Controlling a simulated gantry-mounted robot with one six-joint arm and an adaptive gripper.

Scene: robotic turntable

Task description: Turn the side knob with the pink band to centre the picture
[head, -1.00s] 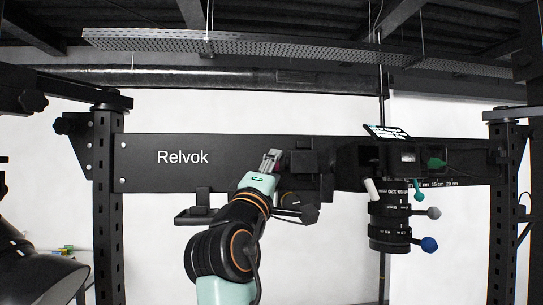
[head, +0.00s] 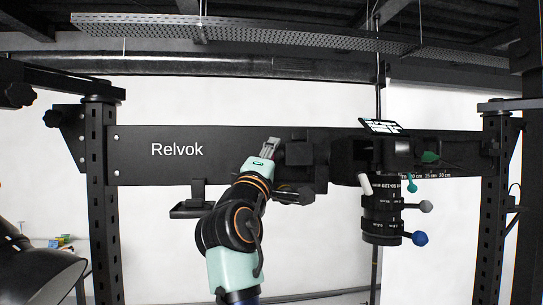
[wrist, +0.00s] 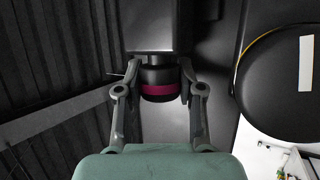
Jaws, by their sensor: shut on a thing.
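The side knob (wrist: 160,78) is a short dark cylinder with a pink band, sticking out of a black block (wrist: 158,25) in the wrist view. My gripper (wrist: 159,68) is shut on it, with one finger on each side; the pink band shows between the fingers. In the head view my gripper (head: 272,146) reaches up to the left side of the black housing on the beam, and the knob cannot be made out there. A small tilted screen (head: 382,127) stands above the black camera-like body; its picture is too small to read.
A black beam (head: 150,168) marked "Relvok" runs between two posts. A lens barrel (head: 382,218) with white, teal, grey and blue levers hangs at the right. A small black shelf (head: 195,210) juts out left of my arm. A black disc (wrist: 280,85) is close on the right in the wrist view.

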